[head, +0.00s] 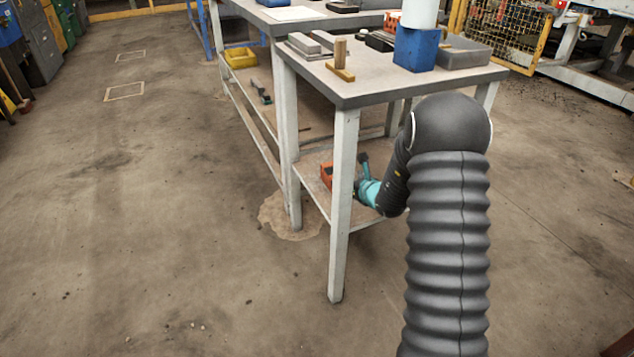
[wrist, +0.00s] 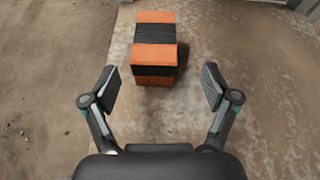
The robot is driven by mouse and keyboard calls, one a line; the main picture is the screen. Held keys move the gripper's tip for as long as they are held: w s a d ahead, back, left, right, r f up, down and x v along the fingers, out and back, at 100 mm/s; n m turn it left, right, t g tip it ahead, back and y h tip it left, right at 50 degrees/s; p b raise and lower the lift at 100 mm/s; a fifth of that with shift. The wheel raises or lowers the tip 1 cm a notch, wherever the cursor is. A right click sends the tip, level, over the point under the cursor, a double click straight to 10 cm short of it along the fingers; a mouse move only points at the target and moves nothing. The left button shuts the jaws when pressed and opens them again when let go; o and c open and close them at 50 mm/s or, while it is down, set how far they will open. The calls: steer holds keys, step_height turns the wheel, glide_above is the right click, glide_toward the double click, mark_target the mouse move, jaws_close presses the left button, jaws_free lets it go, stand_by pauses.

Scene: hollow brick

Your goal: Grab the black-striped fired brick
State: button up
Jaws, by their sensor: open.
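The black-striped fired brick (wrist: 155,50) is an orange block with black bands across its top and front. In the wrist view it sits near the top middle, upright on a worn shelf board (wrist: 240,70), close to the board's left edge. My gripper (wrist: 158,85) is open and empty, its two fingers apart on either side of the picture, with the brick ahead between their lines.
A bench leg (head: 342,215) stands in front of the lower shelf, left of my arm. The bench top (head: 350,92) above carries a blue block (head: 417,48), a wooden piece (head: 340,62) and grey bars. A yellow tray (head: 240,58) sits farther back. The left floor is open.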

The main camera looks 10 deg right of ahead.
mark_target(327, 168)
steer(key=shift+w+f+m, duration=0.15)
steer(key=shift+f+m, duration=0.25)
steer(key=shift+f, duration=0.35)
steer(key=shift+w+a+f, duration=0.1)
steer(key=shift+w+f, duration=0.1)
steer(key=shift+w, duration=0.05)
steer(key=shift+a+x, duration=0.15)
steer(key=shift+x, duration=1.6)
steer(key=shift+a+x, duration=0.15)
steer(key=shift+x, duration=1.55)
steer(key=shift+s, duration=0.1)
steer(key=c, duration=1.5)
